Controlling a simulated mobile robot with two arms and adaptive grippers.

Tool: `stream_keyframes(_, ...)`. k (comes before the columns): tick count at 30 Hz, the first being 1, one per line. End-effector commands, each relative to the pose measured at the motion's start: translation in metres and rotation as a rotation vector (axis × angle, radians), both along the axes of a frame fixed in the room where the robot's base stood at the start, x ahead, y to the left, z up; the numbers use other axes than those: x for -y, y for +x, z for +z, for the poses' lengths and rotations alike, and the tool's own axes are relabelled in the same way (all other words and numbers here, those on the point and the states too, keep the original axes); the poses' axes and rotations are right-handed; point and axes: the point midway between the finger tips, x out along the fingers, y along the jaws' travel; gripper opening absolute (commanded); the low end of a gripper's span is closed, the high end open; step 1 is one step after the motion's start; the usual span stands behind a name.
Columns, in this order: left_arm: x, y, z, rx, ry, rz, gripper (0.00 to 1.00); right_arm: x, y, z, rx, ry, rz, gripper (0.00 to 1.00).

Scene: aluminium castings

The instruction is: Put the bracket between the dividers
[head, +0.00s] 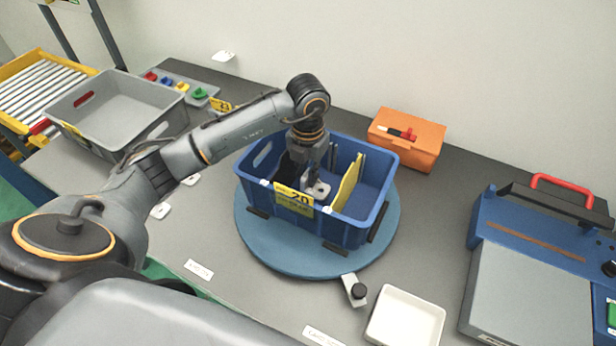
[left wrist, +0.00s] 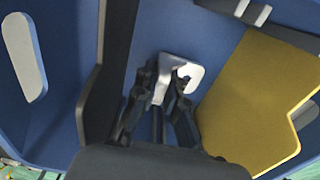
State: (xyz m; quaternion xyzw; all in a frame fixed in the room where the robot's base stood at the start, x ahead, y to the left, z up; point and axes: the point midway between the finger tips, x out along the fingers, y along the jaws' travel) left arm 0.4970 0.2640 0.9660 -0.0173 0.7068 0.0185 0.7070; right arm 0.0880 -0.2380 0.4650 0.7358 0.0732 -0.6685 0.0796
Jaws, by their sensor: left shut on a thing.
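A blue crate (head: 345,232) stands on a round blue turntable (head: 262,253). Inside it are a yellow divider (head: 349,182), also in the left wrist view (left wrist: 250,100), and a dark divider (left wrist: 108,70) to its left. My left gripper (head: 317,179) reaches down into the crate between these two. It is shut on the pale metal bracket (head: 320,189). In the left wrist view the bracket (left wrist: 184,72) sticks out past the fingertips (left wrist: 162,90), with the dividers on either side. Whether the bracket touches the crate floor I cannot tell. My right gripper is out of view.
An orange box (head: 408,142) stands behind the crate to the right. A grey bin (head: 112,122) is at the left. A white tray (head: 405,318) and a blue-grey machine (head: 535,275) are at the right front. A small lever (head: 354,290) sticks out from the turntable's front edge.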

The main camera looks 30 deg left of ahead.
Motion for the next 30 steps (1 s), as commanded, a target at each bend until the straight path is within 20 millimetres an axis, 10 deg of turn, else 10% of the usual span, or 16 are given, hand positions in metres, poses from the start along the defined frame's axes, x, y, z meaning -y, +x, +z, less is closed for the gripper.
stream_keyframes(14, 0.0, 0.0, -0.023, 0.001, 0.0, -0.001, 0.0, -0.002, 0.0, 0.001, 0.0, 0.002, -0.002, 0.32)
stream_keyframes(18, 0.0, 0.0, -0.021, 0.001, 0.0, -0.001, 0.33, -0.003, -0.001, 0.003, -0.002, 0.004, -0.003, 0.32)
stream_keyframes(30, 0.0, 0.001, -0.015, 0.003, 0.0, -0.001, 0.33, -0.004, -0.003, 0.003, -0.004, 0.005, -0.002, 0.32)
